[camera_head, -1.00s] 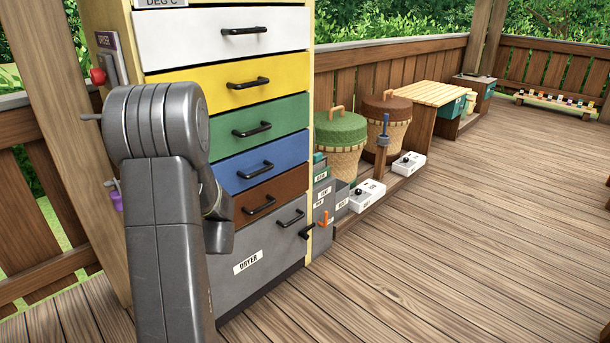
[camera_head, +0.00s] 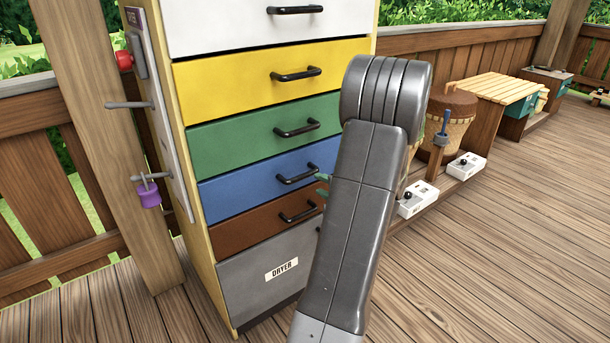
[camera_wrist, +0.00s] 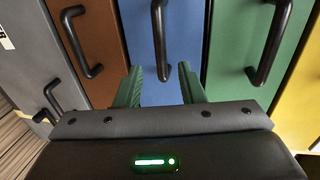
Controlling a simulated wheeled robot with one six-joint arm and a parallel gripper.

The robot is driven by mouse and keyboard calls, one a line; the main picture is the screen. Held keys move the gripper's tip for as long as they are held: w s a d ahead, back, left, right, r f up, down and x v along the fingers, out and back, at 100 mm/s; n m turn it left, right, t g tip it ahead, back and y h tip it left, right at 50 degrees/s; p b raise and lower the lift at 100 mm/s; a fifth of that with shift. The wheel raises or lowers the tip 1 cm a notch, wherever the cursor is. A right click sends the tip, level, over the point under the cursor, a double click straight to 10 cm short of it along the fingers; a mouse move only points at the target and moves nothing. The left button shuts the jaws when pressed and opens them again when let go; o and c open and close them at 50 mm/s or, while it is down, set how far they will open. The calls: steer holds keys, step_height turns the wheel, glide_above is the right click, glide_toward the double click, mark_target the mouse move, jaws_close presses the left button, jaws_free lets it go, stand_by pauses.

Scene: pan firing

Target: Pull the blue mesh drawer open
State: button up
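The blue mesh drawer (camera_head: 250,185) is shut, its front flush in the yellow-sided dryer cabinet, between the green and brown drawers. Its black bar handle (camera_head: 298,173) faces out to the left of my arm. In the wrist view the blue front (camera_wrist: 182,30) fills the middle, and its handle (camera_wrist: 158,35) lines up with the gap between my fingers. My gripper (camera_wrist: 159,73) is open, with two green fingers apart and nothing held. The handle's lower end shows between the fingertips; I see no grip on it. In the head view my arm hides most of the gripper.
The green drawer (camera_head: 225,138) and brown drawer (camera_head: 235,232) have similar protruding handles close by. A post and a panel with levers (camera_head: 165,120) stand left of the cabinet. White boxes (camera_head: 418,199) and baskets stand right. The deck in front is open.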

mark_target(304, 177)
steer(key=x, duration=1)
steer(key=shift+a, duration=0.1)
steer(key=shift+s, duration=0.1)
jaws_close()
